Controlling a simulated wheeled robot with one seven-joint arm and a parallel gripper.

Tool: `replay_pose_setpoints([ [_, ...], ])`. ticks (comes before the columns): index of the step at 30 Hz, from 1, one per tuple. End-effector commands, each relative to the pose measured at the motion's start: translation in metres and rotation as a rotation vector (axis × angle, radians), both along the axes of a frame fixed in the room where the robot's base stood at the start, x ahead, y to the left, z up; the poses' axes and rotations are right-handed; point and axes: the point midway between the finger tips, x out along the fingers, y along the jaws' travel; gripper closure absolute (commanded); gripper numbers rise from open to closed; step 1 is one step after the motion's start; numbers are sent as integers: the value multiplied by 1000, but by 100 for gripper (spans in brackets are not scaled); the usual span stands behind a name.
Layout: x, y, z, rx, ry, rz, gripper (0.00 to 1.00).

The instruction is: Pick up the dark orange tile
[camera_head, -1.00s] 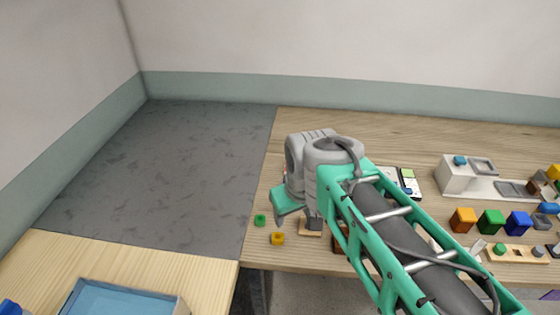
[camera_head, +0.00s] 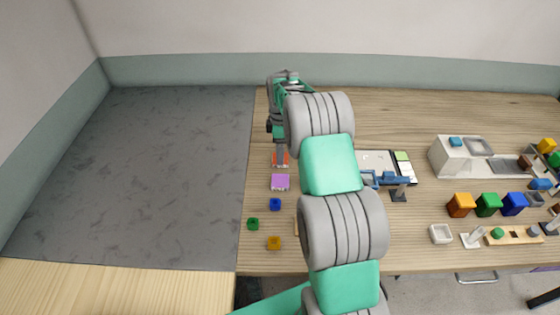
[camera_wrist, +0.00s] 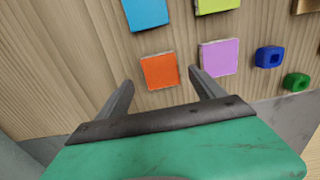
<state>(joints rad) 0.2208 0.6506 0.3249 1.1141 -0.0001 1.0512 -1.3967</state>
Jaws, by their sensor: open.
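The dark orange tile (camera_wrist: 160,71) is a flat square on the wooden table. In the wrist view it lies just beyond my fingertips, between the lines of the two fingers. In the head view the tile (camera_head: 281,159) shows partly, just below my gripper and above the purple tile. My gripper (camera_wrist: 160,77) is open and empty, with its two grey fingers apart on either side of the tile. I cannot tell how high the fingers are above the table. In the head view my arm hides part of the table to the right of the tile.
A purple tile (camera_wrist: 219,57) lies close by the right finger. A blue tile (camera_wrist: 146,13) and a yellow-green tile (camera_wrist: 217,4) lie beyond. Small blue (camera_wrist: 269,57) and green (camera_wrist: 296,81) blocks are at the right. A grey slab (camera_head: 140,180) borders the table's left.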

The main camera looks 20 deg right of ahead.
Motion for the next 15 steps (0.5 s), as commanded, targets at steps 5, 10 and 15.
replay_pose_setpoints([
  [5,-2,0,-35,0,3,-1,22],
  [10,-2,0,-35,0,1,-1,22],
  [15,-2,0,-35,0,1,-1,31],
])
